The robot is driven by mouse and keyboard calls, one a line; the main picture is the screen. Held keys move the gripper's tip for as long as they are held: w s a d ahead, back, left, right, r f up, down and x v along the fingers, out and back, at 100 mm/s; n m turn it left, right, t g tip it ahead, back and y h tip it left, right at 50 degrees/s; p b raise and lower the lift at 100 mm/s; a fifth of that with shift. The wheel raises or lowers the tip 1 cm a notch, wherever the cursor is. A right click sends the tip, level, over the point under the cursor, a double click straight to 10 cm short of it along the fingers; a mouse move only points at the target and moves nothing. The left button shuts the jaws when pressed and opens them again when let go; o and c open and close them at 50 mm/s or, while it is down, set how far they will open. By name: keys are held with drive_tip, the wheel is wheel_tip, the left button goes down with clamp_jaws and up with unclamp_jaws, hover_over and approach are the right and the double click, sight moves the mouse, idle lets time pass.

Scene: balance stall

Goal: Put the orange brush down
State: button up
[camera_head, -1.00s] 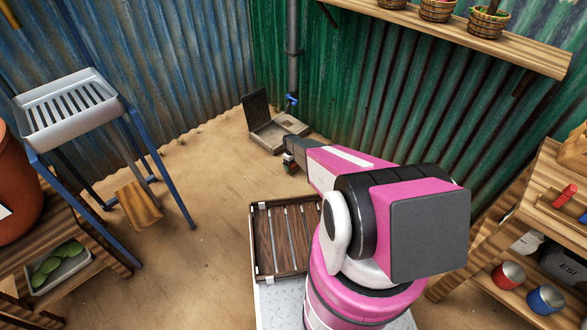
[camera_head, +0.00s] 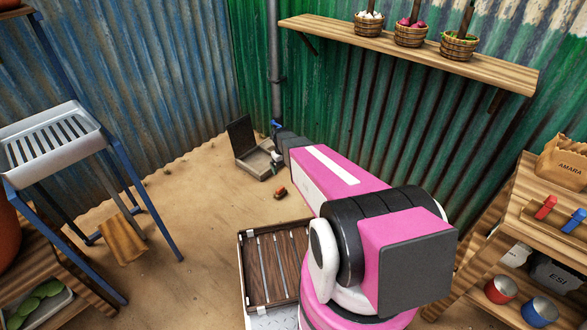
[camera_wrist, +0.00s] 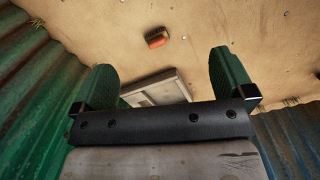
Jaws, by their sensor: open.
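The orange brush (camera_head: 281,192) lies on the sandy floor in the head view, in front of the open grey box (camera_head: 256,160). It is small, orange-red with a dark part. In the wrist view the brush (camera_wrist: 158,38) lies on the bare sand beyond my fingertips, touching neither finger. My gripper (camera_wrist: 165,78) is open and empty, with its two green fingers spread wide. In the head view my gripper (camera_head: 277,158) is small and partly hidden by my pink arm, near the box.
The corrugated green wall (camera_head: 350,120) and a grey pipe (camera_head: 276,70) stand close behind my gripper. A slatted wooden crate (camera_head: 243,270) is beside my arm's base. A white slotted basin (camera_head: 50,150) on blue legs stands left. Open sand lies between.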

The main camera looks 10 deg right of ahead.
drive_tip(key=s+r+m, duration=0.3)
drive_tip(key=s+r, duration=1.5)
drive_tip(key=s, duration=0.3)
drive_tip(key=shift+s+r+m+t, duration=0.2)
drive_tip(key=shift+r+m+t, duration=0.1)
drive_tip(key=shift+r, duration=0.05)
drive_tip(key=shift+d, duration=0.1)
